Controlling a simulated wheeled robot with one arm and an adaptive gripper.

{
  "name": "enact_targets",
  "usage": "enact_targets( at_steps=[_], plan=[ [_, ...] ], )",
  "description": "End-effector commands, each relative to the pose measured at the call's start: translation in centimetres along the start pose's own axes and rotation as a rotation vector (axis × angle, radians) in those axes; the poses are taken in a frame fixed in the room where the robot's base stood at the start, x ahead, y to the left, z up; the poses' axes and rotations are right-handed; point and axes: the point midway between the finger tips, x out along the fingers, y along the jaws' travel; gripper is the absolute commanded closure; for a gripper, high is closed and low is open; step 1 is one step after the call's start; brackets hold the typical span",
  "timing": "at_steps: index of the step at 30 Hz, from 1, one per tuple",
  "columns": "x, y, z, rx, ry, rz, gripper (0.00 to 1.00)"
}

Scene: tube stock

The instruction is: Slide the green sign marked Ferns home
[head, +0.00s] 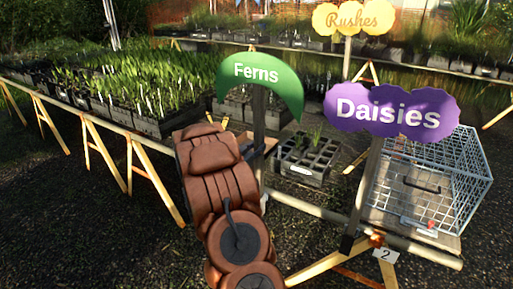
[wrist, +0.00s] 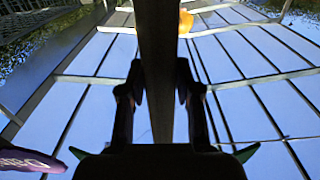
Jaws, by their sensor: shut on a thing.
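The green Ferns sign (head: 258,72) is an arched board on a dark upright post (head: 259,120), left of the other two signs. My gripper (wrist: 160,85) is shut on the Ferns post; in the wrist view the dark post (wrist: 158,40) runs between its two fingers. In the head view my arm hides most of the gripper and part of the lower post. I cannot tell how the post's lower end sits on the pale rail (head: 310,210).
The purple Daisies sign (head: 392,110) stands close on the right, on its own post. The yellow Rushes sign (head: 352,18) is farther back. A wire cage (head: 455,165) is at right, a seedling tray (head: 306,160) behind the rail, and a trestle with a number 2 tag (head: 385,255) in front.

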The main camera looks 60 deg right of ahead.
Motion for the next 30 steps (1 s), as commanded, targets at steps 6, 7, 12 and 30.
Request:
enact_targets(
  at_steps=[6,7,12,30],
  plan=[
    [0.0,0.0,-0.1,0.001,0.002,0.000,0.55],
    [0.0,0.0,-0.1,0.001,0.002,0.000,0.52],
    [0.0,0.0,-0.1,0.001,0.001,0.000,0.38],
    [-3.4,-0.1,-0.1,0.003,0.000,-0.002,0.38]
  ],
)
